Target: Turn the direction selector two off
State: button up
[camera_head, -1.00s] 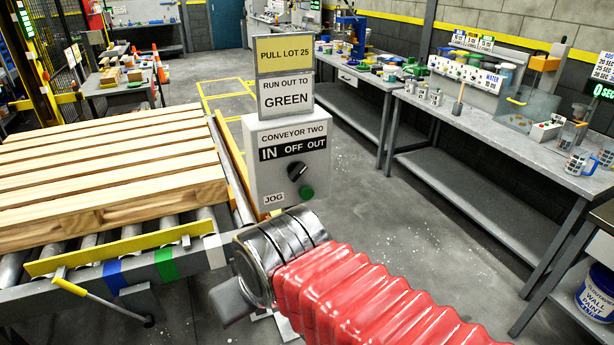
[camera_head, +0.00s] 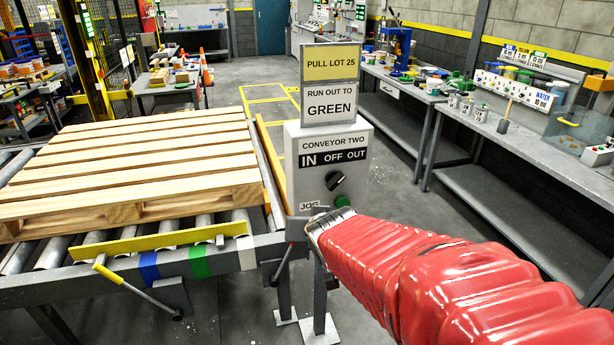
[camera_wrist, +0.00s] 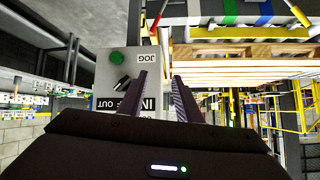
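The direction selector two (camera_head: 334,180) is a black knob on the front of a grey control box (camera_head: 308,175), under the label IN OFF OUT. Its pale mark points to the upper right, roughly toward OUT. The knob also shows in the wrist view (camera_wrist: 121,84), where the picture is upside down. My gripper (camera_head: 304,224) is low in front of the box, below and left of the knob. In the wrist view my gripper (camera_wrist: 160,84) is open, with an empty gap between its two fingers. The knob lies outside that gap, beside one finger.
A green JOG button (camera_head: 342,201) sits just below the knob. Signs (camera_head: 331,84) stand above the box. A wooden pallet (camera_head: 130,165) rests on a roller conveyor (camera_head: 215,262) to the left. A workbench (camera_head: 480,115) stands at the right, with open floor between.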

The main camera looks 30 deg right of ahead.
jog(key=w+d+f+m+t, duration=0.1)
jog(key=d+f+m+t, duration=0.1)
jog(key=d, duration=0.6)
jog(key=w+d+f+m+t, duration=0.1)
jog(key=d+f+m+t, duration=0.2)
jog(key=d, duration=0.5)
jog(key=shift+w+d+f+m+t+h, duration=0.25)
jog(key=shift+w+m+t+h, duration=0.15)
jog(key=shift+m+t, duration=0.5)
jog(key=shift+w, duration=0.1)
